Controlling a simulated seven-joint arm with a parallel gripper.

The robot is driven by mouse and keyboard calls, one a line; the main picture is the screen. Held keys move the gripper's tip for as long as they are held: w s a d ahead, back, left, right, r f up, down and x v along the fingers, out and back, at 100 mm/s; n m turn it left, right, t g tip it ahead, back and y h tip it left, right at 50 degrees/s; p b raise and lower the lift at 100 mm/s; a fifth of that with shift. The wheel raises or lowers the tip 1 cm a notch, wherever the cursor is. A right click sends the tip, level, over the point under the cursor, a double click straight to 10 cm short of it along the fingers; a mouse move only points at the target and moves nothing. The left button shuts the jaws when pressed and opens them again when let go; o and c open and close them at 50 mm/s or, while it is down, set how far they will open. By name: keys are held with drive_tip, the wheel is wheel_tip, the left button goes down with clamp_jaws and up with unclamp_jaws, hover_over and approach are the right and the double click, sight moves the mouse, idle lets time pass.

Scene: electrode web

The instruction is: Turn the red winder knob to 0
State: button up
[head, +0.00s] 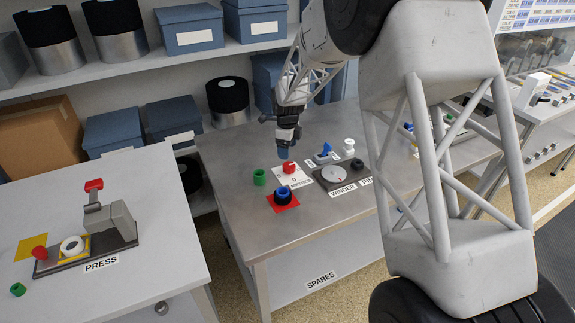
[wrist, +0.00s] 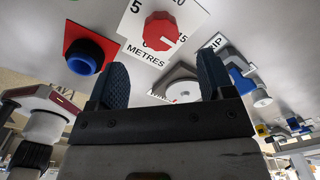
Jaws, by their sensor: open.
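The red winder knob (head: 289,167) sits on a white dial plate (head: 290,178) on the metal table. In the wrist view the knob (wrist: 160,30) rises from the plate (wrist: 188,14), which reads METRES with a 5 at its left. Part of a number beside the knob is covered. A white mark on the knob points to the lower right in that view, away from the 5. My gripper (head: 283,153) hangs just above and behind the knob in the head view. Its two fingers (wrist: 162,68) are apart and empty, and the knob is beyond their tips, not between them.
A blue ring on a red square (head: 283,196), a green ring (head: 259,177), a grey winder disc (head: 335,174), a blue lever (head: 326,149) and a white knob (head: 348,146) stand close around the plate. The table's front left is bare. The press (head: 108,222) is on a separate table.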

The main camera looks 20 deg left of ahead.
sight(287, 165)
drive_tip(key=shift+f, duration=0.15)
drive_tip(key=shift+f, duration=3.75)
drive_tip(key=c, duration=0.9)
